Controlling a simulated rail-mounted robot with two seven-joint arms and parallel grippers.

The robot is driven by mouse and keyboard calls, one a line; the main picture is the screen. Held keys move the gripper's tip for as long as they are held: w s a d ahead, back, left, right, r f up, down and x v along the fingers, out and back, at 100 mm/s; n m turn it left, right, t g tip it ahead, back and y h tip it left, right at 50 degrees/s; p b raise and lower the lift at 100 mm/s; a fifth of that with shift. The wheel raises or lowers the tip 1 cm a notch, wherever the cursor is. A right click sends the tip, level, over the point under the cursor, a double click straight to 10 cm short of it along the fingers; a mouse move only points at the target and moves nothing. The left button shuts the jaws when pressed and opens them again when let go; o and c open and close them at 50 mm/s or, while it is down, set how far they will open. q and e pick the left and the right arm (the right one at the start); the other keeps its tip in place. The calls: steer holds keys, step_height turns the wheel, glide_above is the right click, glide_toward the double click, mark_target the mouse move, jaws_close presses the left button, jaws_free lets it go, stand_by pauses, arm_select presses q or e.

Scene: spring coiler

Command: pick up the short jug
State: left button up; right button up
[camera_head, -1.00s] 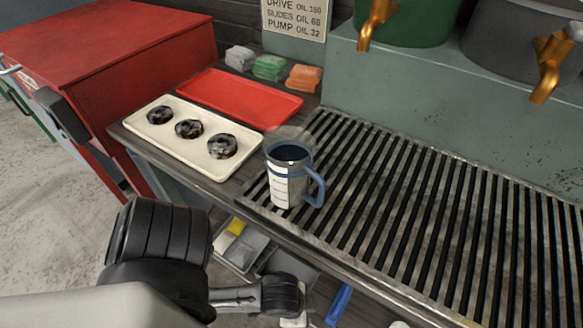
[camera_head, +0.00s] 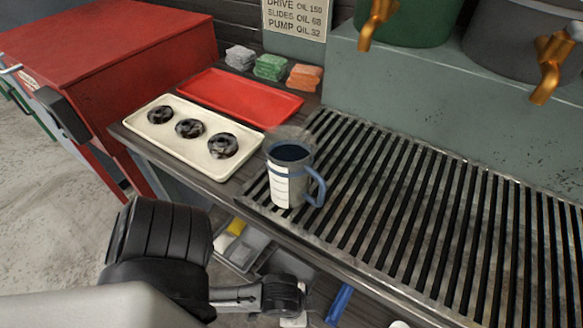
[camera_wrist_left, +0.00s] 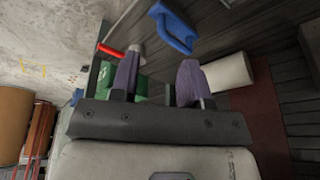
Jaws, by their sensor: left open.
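The short jug (camera_head: 288,176) stands upright at the left end of the slotted drain grate. It is grey with a blue band, a white label on its front and a blue handle on its right side; its inside looks dark blue. My left arm is at the lower left of the head view, below and in front of the jug, and its fingers cannot be made out there. In the left wrist view my left gripper (camera_wrist_left: 158,80) shows two purple fingers apart with nothing between them. The jug is not clearly seen in that view. My right gripper is not in view.
A cream tray (camera_head: 163,149) with several dark round parts and a red tray (camera_head: 238,97) lie left of the jug. The grate (camera_head: 420,215) is clear to its right. Drums with brass taps (camera_head: 378,22) stand behind. A shelf with bins (camera_head: 240,248) lies below.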

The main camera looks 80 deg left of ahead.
arm_select(q)
steer(key=shift+o, duration=0.3)
steer(key=o, duration=0.9)
steer(key=shift+d, duration=0.2)
steer(key=shift+o, duration=0.2)
steer(key=shift+a, duration=0.1)
